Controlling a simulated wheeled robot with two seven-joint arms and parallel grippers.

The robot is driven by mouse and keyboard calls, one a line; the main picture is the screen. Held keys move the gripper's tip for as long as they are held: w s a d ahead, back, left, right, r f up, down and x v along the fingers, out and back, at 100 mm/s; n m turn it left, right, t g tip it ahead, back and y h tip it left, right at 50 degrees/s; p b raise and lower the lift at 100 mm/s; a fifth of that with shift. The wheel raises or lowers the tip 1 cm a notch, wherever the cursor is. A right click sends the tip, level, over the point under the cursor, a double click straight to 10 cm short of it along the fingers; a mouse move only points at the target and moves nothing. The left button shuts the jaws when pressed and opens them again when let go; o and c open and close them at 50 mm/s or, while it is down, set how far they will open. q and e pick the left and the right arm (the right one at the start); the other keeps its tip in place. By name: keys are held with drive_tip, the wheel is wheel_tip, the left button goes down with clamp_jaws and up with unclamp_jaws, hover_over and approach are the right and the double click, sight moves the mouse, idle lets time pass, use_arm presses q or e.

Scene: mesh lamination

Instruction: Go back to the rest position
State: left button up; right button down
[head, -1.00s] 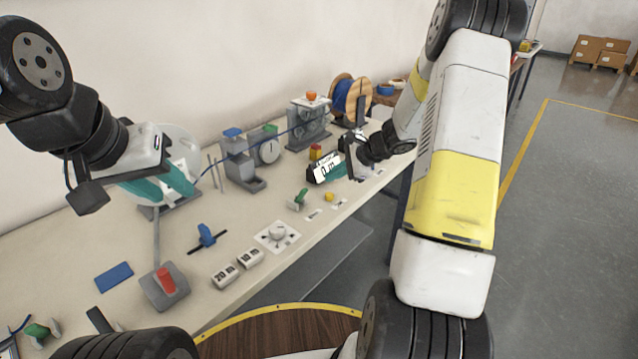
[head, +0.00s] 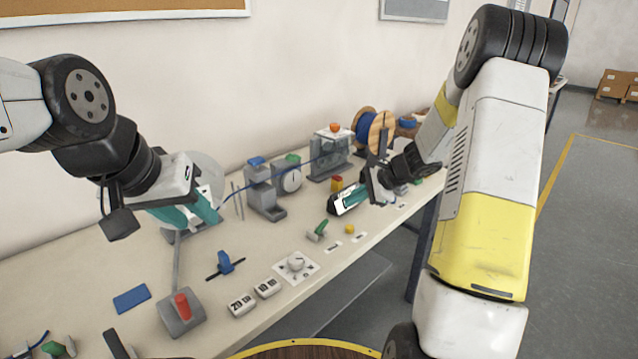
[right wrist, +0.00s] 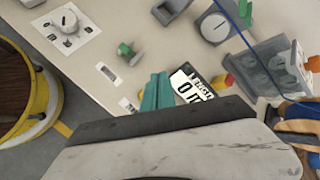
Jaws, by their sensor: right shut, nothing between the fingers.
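My left gripper (head: 208,212), with teal fingers, hangs above the back left of the bench, in front of a pale round disc. The blue cable (head: 236,190) runs to near its fingertips. I cannot tell whether its fingers are open or hold the cable. My right gripper (head: 350,199) is over the right part of the bench, beside the length display (head: 346,203), which partly overlaps it in the head view. In the right wrist view its teal fingers (right wrist: 157,93) are together and empty, next to the display (right wrist: 192,86).
The floor on the right (head: 595,230) is clear.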

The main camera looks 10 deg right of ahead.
drive_tip(key=s+a+r+n+g+h, duration=0.1)
drive_tip(key=s+a+r+n, duration=0.25)
drive_tip(key=s+r, duration=0.35)
drive_tip(key=s+a+r+n, duration=0.3)
drive_tip(key=s+r+n, duration=0.2)
drive_tip(key=s+r, duration=0.25)
drive_tip(key=s+d+r+n+h, duration=0.1)
drive_tip(key=s+n, duration=0.3)
drive_tip(key=s, duration=0.4)
drive_tip(key=s+r+n+t+h, duration=0.1)
drive_tip(key=s+r+n+h, duration=0.1)
drive_tip(key=s, duration=0.7)
drive_tip(key=shift+d+r+n+h, duration=0.3)
drive_tip(key=shift+d+r+n, duration=0.1)
drive_tip(key=shift+r+n, duration=0.65)
drive_tip(key=shift+f, duration=0.15)
